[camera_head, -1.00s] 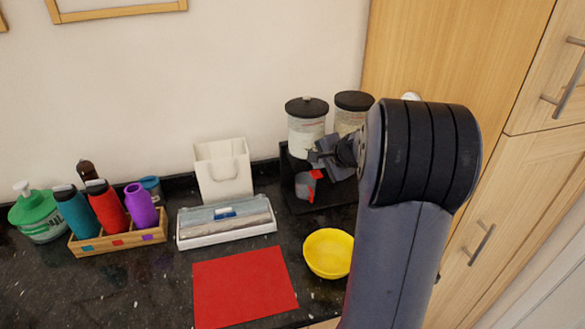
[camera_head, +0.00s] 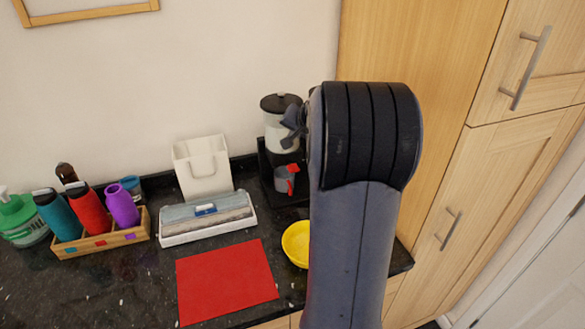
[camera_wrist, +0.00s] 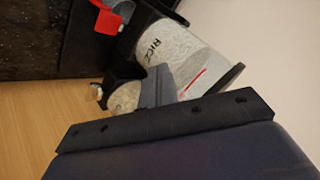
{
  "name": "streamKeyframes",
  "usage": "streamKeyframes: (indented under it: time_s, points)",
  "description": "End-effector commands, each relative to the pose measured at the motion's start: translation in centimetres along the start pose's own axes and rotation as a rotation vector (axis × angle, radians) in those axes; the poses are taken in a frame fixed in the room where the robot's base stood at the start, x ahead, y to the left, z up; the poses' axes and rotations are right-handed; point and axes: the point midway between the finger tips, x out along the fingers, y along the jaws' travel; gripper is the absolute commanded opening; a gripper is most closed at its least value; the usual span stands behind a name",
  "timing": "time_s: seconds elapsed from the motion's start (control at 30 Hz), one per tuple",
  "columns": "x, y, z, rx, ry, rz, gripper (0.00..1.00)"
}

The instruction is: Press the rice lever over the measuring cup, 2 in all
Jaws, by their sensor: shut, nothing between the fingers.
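The rice canister (camera_head: 284,134), clear with white rice and a black lid, stands on a dark dispenser stand at the back. In the wrist view its side reads RICE (camera_wrist: 180,55). The grey measuring cup (camera_head: 282,181) with a red handle sits low on the stand, below the canister; it shows partly at the top of the wrist view (camera_wrist: 120,9). My gripper (camera_head: 291,122) is shut and empty, in front of the canister's right side and above the cup. Its grey fingers (camera_wrist: 158,86) overlap the canister in the wrist view. I cannot make out the rice lever.
A second canister (camera_wrist: 126,97) is beside the rice one. A tall wooden cabinet (camera_head: 440,160) stands right.

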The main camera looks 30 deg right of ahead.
Motion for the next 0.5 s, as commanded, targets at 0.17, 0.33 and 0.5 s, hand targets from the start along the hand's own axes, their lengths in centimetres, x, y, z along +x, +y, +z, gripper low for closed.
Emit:
streamKeyframes:
  time_s: [0.17, 0.33, 0.5]
  points:
    - [1.3, 1.0, 1.0, 0.001, -0.001, 0.001, 0.0]
    - [3.0, 2.2, 2.2, 0.001, 0.0, 0.0, 0.0]
    - [4.7, 3.4, 3.5, 0.002, -0.001, 0.0, 0.0]
